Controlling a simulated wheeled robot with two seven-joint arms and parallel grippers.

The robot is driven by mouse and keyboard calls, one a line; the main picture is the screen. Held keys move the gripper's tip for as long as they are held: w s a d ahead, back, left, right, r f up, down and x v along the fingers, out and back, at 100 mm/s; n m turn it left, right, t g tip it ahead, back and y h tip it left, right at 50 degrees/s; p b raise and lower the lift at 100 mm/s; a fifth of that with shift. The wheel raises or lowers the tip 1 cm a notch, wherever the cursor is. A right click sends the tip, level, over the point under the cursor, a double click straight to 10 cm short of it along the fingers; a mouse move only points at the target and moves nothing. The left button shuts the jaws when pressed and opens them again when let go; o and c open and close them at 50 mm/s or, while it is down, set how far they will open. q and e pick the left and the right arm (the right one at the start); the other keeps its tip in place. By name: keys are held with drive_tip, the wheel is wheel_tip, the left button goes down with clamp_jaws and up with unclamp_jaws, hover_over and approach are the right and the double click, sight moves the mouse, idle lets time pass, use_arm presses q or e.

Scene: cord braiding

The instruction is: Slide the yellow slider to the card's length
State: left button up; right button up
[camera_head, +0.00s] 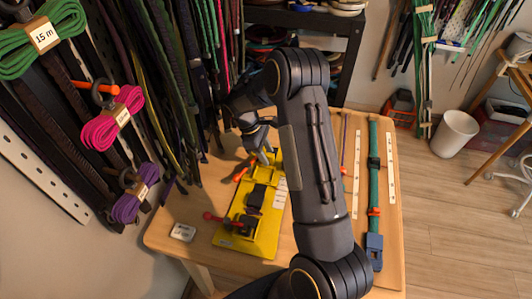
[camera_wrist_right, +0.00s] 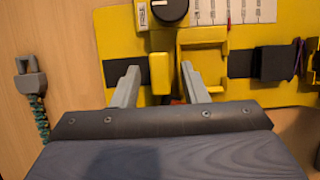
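A yellow board (camera_head: 262,240) lies on the table, partly hidden by my right arm in the head view. In the right wrist view a small yellow block (camera_wrist_right: 160,72), which looks like the slider's grip, stands between my right gripper's (camera_wrist_right: 160,88) two grey fingers. The fingers are apart, with a visible gap on each side of the block. A yellow bracket (camera_wrist_right: 203,55) is just right of it. A white card (camera_wrist_right: 238,10) with tick marks lies along the board's upper part. My right gripper in the head view (camera_head: 264,158) is over the board's far end. My left gripper is out of view.
A black dial (camera_wrist_right: 165,8) is above the block. A black band with a dark clip (camera_wrist_right: 275,63) runs along the board. A white tag (camera_head: 183,232) lies left of the board. A teal strap (camera_head: 374,180) and pale rulers (camera_head: 391,170) lie right. Cords hang at left.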

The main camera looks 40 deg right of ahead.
drive_tip(key=v, duration=0.7)
drive_tip(key=shift+r, duration=0.2)
